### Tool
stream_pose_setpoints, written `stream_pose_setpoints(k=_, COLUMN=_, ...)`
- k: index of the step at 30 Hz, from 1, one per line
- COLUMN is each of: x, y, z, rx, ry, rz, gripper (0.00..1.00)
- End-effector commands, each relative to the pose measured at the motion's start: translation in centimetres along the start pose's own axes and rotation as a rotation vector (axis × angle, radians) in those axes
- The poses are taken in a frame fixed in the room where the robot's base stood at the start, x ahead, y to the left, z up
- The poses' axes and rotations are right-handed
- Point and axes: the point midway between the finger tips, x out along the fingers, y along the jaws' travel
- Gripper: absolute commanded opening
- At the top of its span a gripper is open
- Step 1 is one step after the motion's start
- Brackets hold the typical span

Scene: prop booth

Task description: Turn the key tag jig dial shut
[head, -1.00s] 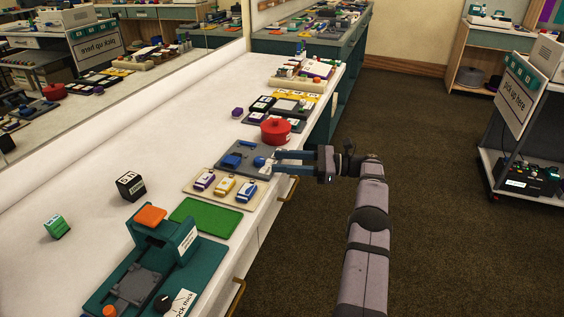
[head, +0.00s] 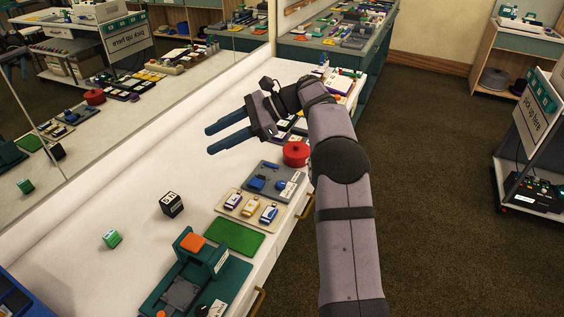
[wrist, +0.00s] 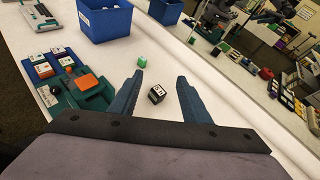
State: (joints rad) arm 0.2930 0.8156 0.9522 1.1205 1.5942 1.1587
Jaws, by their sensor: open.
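The grey jig (head: 262,167) with blue parts lies on the white bench in the head view, between the key tag tray and a red pot. A round blue knob (head: 281,184), apparently its dial, sits on its right part beside a blue block (head: 257,183). I cannot tell how far the dial is turned. My gripper (head: 208,141) is open and empty, raised over the bench to the left of and beyond the jig, touching nothing. Its two blue fingers also show apart in the wrist view (wrist: 161,70). The jig is not visible in front of the fingers there.
The red pot (head: 296,154) stands behind the jig. A green mat (head: 235,236), teal press (head: 213,262), black cube (head: 172,204) and green cube (head: 112,239) are nearer. A mirror backs the bench, whose middle is clear.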

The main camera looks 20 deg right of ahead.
Motion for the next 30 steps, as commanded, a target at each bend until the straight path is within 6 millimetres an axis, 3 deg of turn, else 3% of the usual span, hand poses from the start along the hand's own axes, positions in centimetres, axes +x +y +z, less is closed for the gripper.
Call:
stream_pose_setpoints(k=1, x=0.2, y=0.7, z=-0.5, rx=-0.052, ry=0.112, rz=0.013, gripper=0.43)
stream_pose_setpoints(k=2, x=0.3, y=1.1, z=-2.1, rx=-0.099, ry=0.183, rz=0.019, gripper=0.43)
stream_pose_setpoints(k=6, x=-0.9, y=3.4, z=-11.8, rx=-0.38, ry=0.501, rz=0.109, gripper=0.43)
stream_pose_setpoints(k=9, x=-2.5, y=4.7, z=-17.8, rx=-0.618, ry=0.669, rz=0.238, gripper=0.43)
stream_pose_setpoints(k=13, x=-5.0, y=4.8, z=-22.7, rx=-0.958, ry=0.821, rz=0.428, gripper=0.43)
stream_pose_setpoints(k=16, x=-6.9, y=3.3, z=-24.4, rx=-1.212, ry=0.903, rz=0.553, gripper=0.43)
stream_pose_setpoints(k=21, x=-8.4, y=0.7, z=-24.9, rx=-1.517, ry=0.966, rz=0.689, gripper=0.43)
stream_pose_setpoints(k=30, x=-8.6, y=0.1, z=-24.8, rx=-1.69, ry=0.944, rz=0.788, gripper=0.43)
